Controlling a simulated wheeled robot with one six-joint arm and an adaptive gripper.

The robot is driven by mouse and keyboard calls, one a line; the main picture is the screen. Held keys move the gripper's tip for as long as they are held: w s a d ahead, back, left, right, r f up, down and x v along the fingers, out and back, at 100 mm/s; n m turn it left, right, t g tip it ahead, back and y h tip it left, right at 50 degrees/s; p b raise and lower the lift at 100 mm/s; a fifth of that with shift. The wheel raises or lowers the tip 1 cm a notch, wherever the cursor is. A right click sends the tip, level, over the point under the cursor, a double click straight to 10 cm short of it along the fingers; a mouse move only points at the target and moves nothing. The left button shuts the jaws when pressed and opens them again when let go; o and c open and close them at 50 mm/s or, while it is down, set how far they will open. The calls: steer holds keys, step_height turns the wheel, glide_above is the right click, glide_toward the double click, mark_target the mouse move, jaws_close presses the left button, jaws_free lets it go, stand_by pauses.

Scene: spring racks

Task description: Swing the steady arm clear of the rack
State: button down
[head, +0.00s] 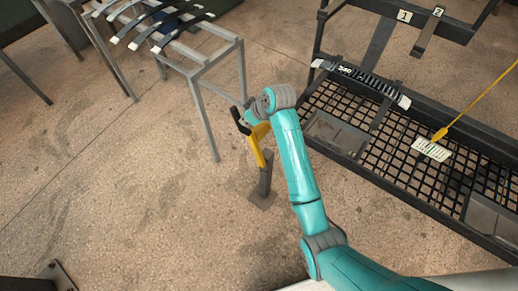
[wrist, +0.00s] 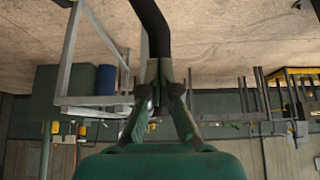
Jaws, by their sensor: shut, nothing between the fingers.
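The steady arm appears to be the yellow bar (head: 257,146) with a black end (head: 240,121), on a short dark floor post (head: 264,183). The black mesh rack (head: 400,150) stands to its right, with floor between them. My gripper (head: 249,115) is beside the black end, partly hidden by my wrist. In the wrist view, my gripper's fingers (wrist: 162,80) meet and are shut. A dark bent bar (wrist: 152,25) reaches down to the fingertips there; I cannot tell whether they touch it.
A grey stand (head: 205,65) holding dark curved strips (head: 160,22) is at the upper left. A yellow line (head: 478,100) hangs over the rack near a pale card (head: 431,149). The floor at left is mostly clear.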

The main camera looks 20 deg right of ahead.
steer(key=shift+w+a, duration=4.55)
steer(key=shift+w, duration=1.75)
steer(key=s+d, duration=0.3)
steer(key=s, duration=0.2)
steer(key=shift+d+f, duration=0.2)
steer(key=shift+d, duration=0.1)
steer(key=s+d+f+m+t+h, duration=0.1)
steer(key=s+d+f+m+t, duration=0.15)
steer(key=s+f, duration=0.7)
steer(key=s+d+f+m+t+h, duration=0.1)
steer(key=s+d+f, duration=0.35)
steer(key=s, duration=0.95)
steer(key=s+d+r+m+t+h, duration=0.1)
steer(key=s+d+r+t, duration=0.15)
steer(key=s, duration=0.95)
steer(key=s+d+r+m+t, duration=0.15)
steer(key=s+r, duration=0.25)
steer(key=s, duration=0.7)
steer(key=s+r+m+t+h, duration=0.1)
steer(key=s+r, duration=1.2)
steer(key=r, duration=0.3)
steer(key=shift+d+r+t, duration=0.35)
steer(key=shift+d, duration=0.1)
